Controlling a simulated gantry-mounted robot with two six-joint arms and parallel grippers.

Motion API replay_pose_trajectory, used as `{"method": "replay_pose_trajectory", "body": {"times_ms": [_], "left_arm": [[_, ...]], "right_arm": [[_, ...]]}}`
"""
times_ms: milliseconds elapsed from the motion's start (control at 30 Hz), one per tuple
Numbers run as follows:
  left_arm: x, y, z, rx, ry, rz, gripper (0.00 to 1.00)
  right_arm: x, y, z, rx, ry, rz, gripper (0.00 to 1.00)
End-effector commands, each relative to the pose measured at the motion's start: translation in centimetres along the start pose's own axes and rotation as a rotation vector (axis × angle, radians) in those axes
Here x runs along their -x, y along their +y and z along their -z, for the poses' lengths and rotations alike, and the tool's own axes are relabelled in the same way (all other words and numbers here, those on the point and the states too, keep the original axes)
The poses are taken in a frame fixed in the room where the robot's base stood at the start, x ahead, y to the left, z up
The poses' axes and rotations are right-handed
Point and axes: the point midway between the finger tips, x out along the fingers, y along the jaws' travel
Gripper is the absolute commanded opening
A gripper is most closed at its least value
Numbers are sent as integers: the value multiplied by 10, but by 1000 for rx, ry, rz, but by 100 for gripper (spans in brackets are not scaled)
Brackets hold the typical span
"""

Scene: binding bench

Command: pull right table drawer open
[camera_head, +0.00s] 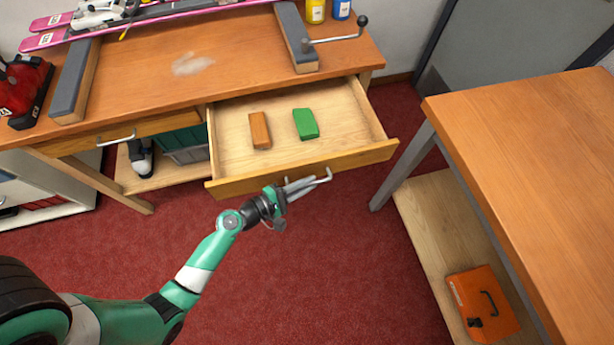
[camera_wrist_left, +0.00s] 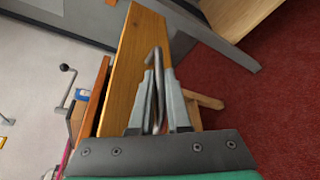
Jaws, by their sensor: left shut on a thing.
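The right table drawer (camera_head: 345,167) stands pulled well out from under the wooden bench (camera_head: 235,60). An orange-brown block (camera_head: 260,130) and a green block (camera_head: 306,124) lie inside it. My left gripper (camera_head: 300,187) is at the drawer's front, shut on its metal bar handle (camera_head: 326,177). In the left wrist view the fingers (camera_wrist_left: 159,105) close around the handle (camera_wrist_left: 157,70), beside the drawer's wooden front (camera_wrist_left: 132,62). The left drawer (camera_head: 130,132) with its own handle is closed. My right gripper is not in view.
A second wooden table (camera_head: 530,150) stands at the right, with an orange case (camera_head: 482,303) on its lower shelf. Pink skis (camera_head: 150,18) and a crank clamp (camera_head: 335,38) are on the bench. Red carpet (camera_head: 300,280) lies open in front of the drawer.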

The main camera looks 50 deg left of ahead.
Motion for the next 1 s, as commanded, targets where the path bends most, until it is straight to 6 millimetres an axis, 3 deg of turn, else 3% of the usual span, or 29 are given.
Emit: {"method": "replay_pose_trajectory", "body": {"times_ms": [367,400,567,1000], "left_arm": [[0,0,0,0,0,0,0],[0,0,0,0,0,0,17],[0,0,0,0,0,0,45],[2,0,0,0,1,1,45]], "right_arm": [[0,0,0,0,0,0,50],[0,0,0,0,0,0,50],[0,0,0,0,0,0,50],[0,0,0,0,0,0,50]]}}
